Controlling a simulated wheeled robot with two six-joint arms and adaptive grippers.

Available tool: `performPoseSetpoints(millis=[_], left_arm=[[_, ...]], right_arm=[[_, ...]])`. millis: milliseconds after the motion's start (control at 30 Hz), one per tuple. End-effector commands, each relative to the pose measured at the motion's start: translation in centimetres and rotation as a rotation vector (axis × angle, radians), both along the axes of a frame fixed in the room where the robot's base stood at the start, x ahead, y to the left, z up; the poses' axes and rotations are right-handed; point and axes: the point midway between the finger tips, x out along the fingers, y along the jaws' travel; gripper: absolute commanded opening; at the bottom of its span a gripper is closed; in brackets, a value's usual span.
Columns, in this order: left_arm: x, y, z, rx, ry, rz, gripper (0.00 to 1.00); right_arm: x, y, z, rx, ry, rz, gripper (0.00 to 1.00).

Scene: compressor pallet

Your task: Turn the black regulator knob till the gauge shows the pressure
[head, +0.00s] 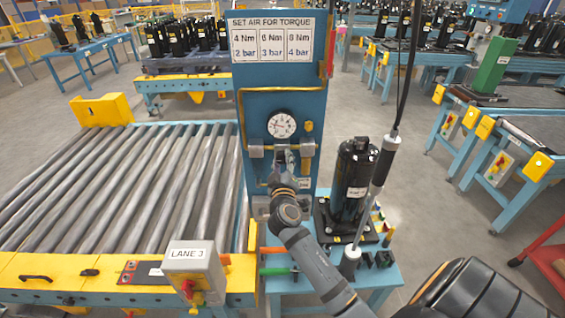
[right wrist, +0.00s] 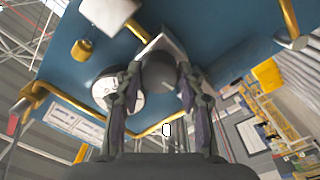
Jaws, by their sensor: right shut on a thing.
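My right gripper (head: 283,160) reaches up to the blue panel (head: 257,100), just below the round white pressure gauge (head: 281,124). In the right wrist view the fingers (right wrist: 160,76) are closed around the sides of the dark, round regulator knob (right wrist: 163,70). The gripper mostly hides the knob in the head view. The gauge also shows in the right wrist view (right wrist: 104,88), partly behind a finger. Its needle is too small to read surely. The sign (head: 272,38) above pairs 4 Nm with 2 bar, 6 Nm with 3 bar and 8 Nm with 4 bar. My left gripper is out of view.
A roller conveyor (head: 135,165) lies left of the panel, with a grey "LANE 3" box (head: 190,262) at its front. A black compressor (head: 352,180) stands close to the right of my arm, beside a hanging tool (head: 382,165) on a black cable.

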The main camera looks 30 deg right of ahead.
Motion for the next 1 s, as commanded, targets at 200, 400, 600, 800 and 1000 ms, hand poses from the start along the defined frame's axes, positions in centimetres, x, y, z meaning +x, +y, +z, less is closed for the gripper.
performPoseSetpoints(millis=[200, 400, 600, 800, 1000], left_arm=[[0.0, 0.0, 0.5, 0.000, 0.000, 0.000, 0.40], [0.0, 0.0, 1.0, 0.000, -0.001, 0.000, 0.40], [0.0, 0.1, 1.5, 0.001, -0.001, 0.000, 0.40], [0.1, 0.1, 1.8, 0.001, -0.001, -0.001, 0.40], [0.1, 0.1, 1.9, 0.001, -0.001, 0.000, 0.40]], right_arm=[[0.0, 0.0, 0.1, -0.174, 0.107, 0.000, 0.07], [0.0, 0.0, 0.1, -0.320, 0.196, 0.000, 0.07], [0.0, -0.1, 0.1, -0.432, 0.266, 0.000, 0.07], [0.0, 0.0, 0.1, -0.507, 0.311, 0.000, 0.07], [0.0, -0.1, 0.1, -0.545, 0.332, 0.000, 0.07]])
